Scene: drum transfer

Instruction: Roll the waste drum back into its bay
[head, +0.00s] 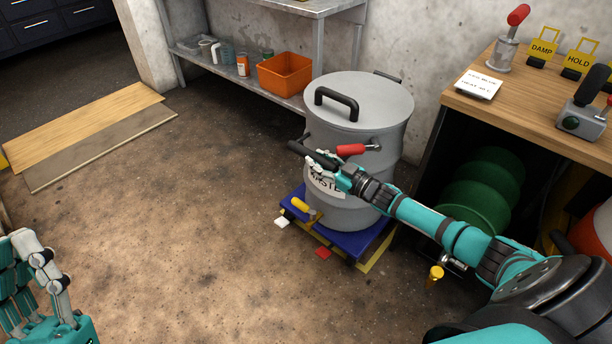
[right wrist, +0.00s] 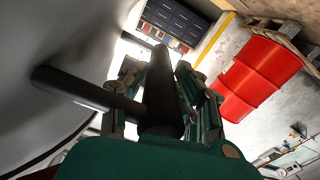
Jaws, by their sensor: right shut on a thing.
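The grey waste drum (head: 355,115) stands upright on a blue wheeled dolly (head: 352,240), between the shelf and the wooden bench. It has a black lid handle, a red-gripped lever (head: 351,149) and a partly hidden "WASTE" label (head: 322,184). My right gripper (head: 328,163) is shut on the black bar handle (head: 302,149) at the drum's front left. In the right wrist view, the black handle (right wrist: 160,95) lies between the fingers, beside the drum wall. My left gripper (head: 35,262) is open and empty at the lower left. No bay is clearly identifiable.
A yellow pedal (head: 302,206) is on the dolly; white (head: 282,222) and red (head: 323,253) tabs lie beside it. Green drums (head: 478,205) sit under the bench (head: 522,88). A wooden panel (head: 80,128) lies at left. Floor at centre left is clear.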

